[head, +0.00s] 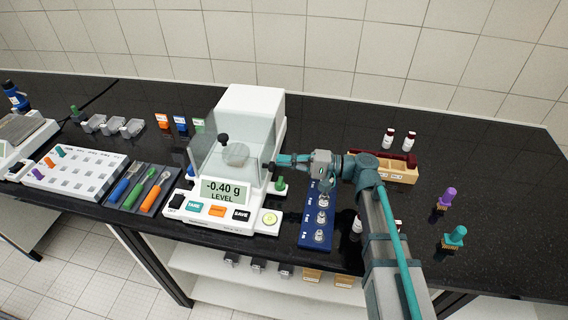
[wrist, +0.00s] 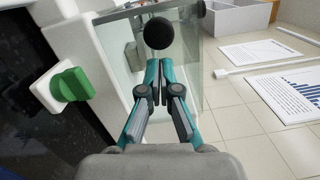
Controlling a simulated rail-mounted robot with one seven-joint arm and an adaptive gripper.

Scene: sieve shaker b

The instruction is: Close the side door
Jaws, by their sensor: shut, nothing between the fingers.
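The white balance (head: 240,197) stands in the middle of the counter, with clear glass walls around its weighing pan. Its display reads -0.40 g. The clear glass (head: 255,145) shows in the head view, and a glass panel (wrist: 188,60) fills the upper middle of the wrist view. I cannot tell clearly how far the side door is open. A round black knob (head: 223,138) shows against the glass; a black knob also shows in the wrist view (wrist: 158,33), just beyond my fingertips. My gripper (head: 274,163) is shut and empty beside the balance's right side. Contact is unclear.
A green knob (wrist: 70,84) sticks out from the white side at left. A blue weight holder (head: 318,222) stands below my arm, and a wooden box (head: 395,173) is behind it. Tools on a tray (head: 143,187) lie left of the balance.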

